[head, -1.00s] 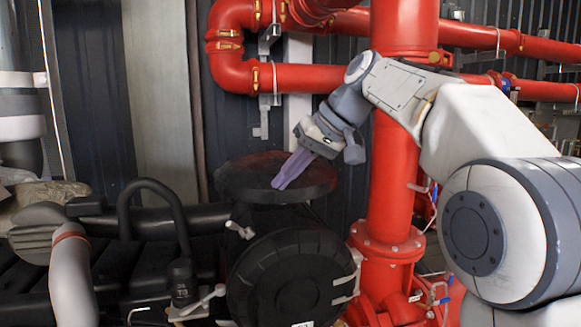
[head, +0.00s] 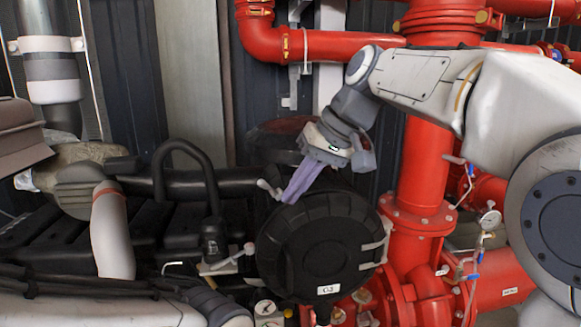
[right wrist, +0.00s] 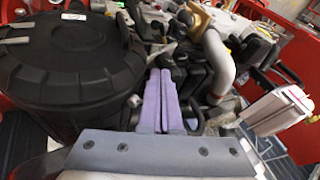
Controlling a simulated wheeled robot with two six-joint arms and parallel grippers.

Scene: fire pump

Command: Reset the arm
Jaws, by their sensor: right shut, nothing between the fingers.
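My right arm comes in from the right in the head view. Its gripper (head: 289,198) has pale purple fingers, held together with nothing between them. They point down and to the left, overlapping the upper left edge of the round black housing (head: 318,250) marked C-3. I cannot tell whether they touch it. In the right wrist view the shut fingers of the right gripper (right wrist: 160,75) point away from the camera, just right of the black housing (right wrist: 70,75). My left gripper does not show in either view.
A thick red vertical pipe (head: 428,165) stands behind my right arm. A curved black hose (head: 180,147) and a grey pipe (head: 110,235) rise at the left. Space around the fingers is crowded.

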